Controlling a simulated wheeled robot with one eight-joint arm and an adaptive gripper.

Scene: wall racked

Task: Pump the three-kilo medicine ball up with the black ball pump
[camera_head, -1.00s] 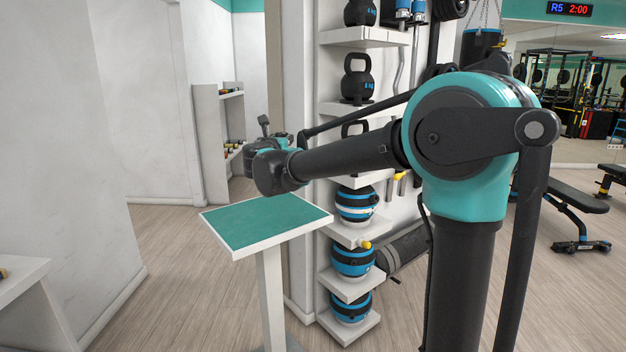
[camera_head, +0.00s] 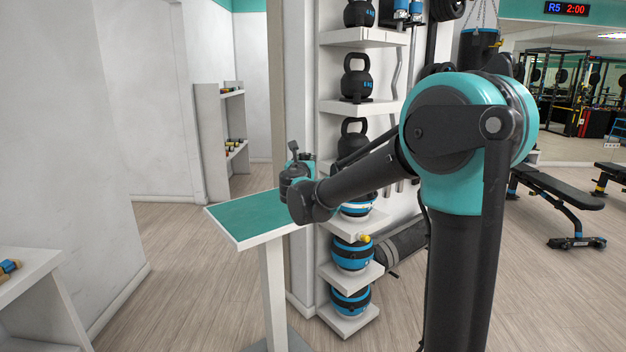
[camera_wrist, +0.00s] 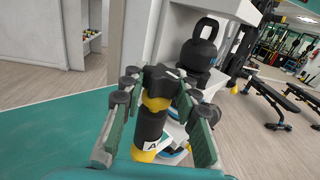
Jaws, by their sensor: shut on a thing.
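My gripper (camera_head: 297,175) is over the far edge of the green-topped stand in the head view. In the wrist view my gripper (camera_wrist: 156,92) is shut on a black cylinder with yellow bands and a wider black top, which I take for the black ball pump (camera_wrist: 151,126). My arm partly hides it in the head view. Black-and-blue medicine balls sit on the low rack shelves: an upper one (camera_head: 358,208) partly behind my arm, a middle one (camera_head: 351,256) and a bottom one (camera_head: 350,303). I cannot read their weights.
The green-topped stand (camera_head: 238,221) is left of the rack, its visible top bare. Black kettlebells (camera_head: 356,80) fill the higher shelves. A rolled mat (camera_head: 403,247) lies right of the rack, a bench (camera_head: 555,190) farther right. The floor left of the stand is clear.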

